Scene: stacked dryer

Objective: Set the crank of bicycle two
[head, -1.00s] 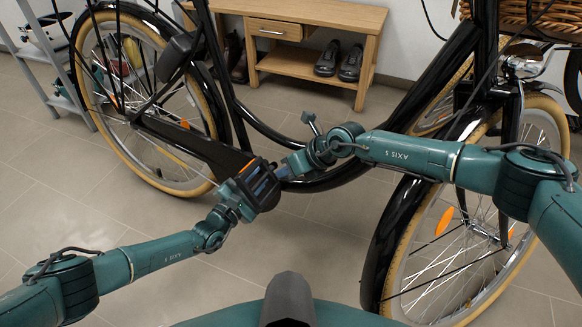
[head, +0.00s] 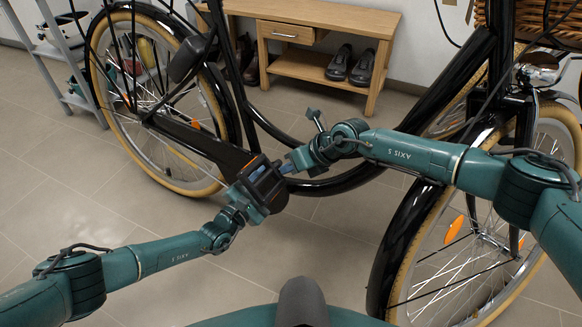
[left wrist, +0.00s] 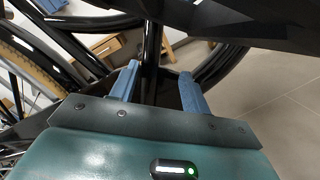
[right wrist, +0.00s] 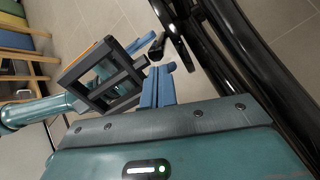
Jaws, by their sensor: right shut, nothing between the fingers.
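The black bicycle's chain case (head: 200,143) and lower frame stand in front of me in the head view. My left gripper (head: 272,172) is beside the front end of the chain case. In the left wrist view its blue fingers (left wrist: 160,80) stand apart, with dark bicycle parts beyond them. My right gripper (head: 288,167) is close by on the right. In the right wrist view its blue fingers (right wrist: 158,84) are together and empty. A short black bar (right wrist: 158,46), perhaps the crank, shows just beyond those fingertips, near the left gripper's fingers. The grippers hide most of the crank area.
The front wheel (head: 485,245) and black fender stand at the right, the rear wheel (head: 150,95) at the left. A wooden bench (head: 300,62) with shoes stands behind, and a grey shelf (head: 65,60) at the far left. The tiled floor is clear at lower left.

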